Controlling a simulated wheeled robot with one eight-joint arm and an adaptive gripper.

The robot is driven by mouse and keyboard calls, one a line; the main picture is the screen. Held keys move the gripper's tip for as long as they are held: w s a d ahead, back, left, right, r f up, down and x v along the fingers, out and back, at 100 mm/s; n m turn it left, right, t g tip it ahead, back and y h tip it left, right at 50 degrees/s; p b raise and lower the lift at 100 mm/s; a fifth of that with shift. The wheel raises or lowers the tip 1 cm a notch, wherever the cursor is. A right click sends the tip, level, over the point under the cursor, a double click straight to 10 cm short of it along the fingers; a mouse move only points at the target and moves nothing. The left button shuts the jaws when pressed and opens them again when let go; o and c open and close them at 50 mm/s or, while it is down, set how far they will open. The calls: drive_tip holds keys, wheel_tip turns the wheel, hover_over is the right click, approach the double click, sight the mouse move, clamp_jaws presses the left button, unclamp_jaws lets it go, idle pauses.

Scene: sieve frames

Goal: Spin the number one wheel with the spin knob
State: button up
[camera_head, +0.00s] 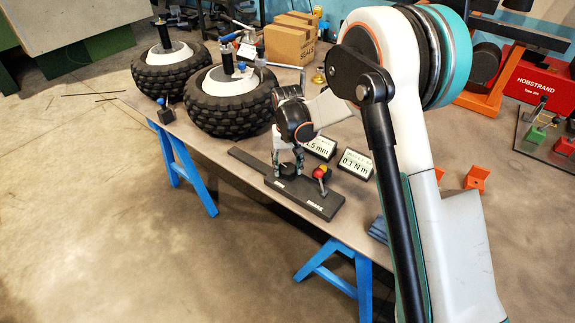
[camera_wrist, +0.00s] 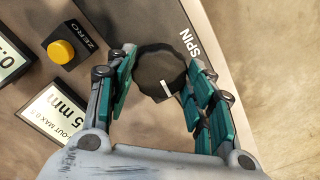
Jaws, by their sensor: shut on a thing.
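The spin knob (camera_wrist: 158,68) is dark and round with a scalloped edge and a white mark. It sits on a grey panel beside the word SPIN in the wrist view. My gripper (camera_wrist: 164,74) has its teal fingers on opposite sides of the knob, shut on it. In the head view my gripper (camera_head: 288,163) is over the knob (camera_head: 287,170) on the dark control board (camera_head: 318,206). Two knobbly black tyres on white hubs are at the back left: a nearer wheel (camera_head: 232,112) and a farther wheel (camera_head: 168,72). I cannot read which is number one.
A readout showing mm (camera_head: 320,147) and one showing 0.1 N m (camera_head: 354,163) stand behind the board. A lever with a red ball (camera_head: 318,173) is right of the knob. A yellow ZERO button (camera_wrist: 61,51) shows in the wrist view. Cardboard boxes (camera_head: 288,43) are farther back.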

drive_tip(key=m, duration=1.5)
drive_tip(key=shift+m, duration=0.3)
drive_tip(key=m, duration=0.3)
drive_tip(key=shift+m, duration=0.3)
drive_tip(key=m, duration=0.4)
drive_tip(key=shift+m, duration=0.3)
drive_tip(key=m, duration=0.3)
drive_tip(key=shift+m, duration=1.9)
drive_tip(key=shift+m, duration=0.3)
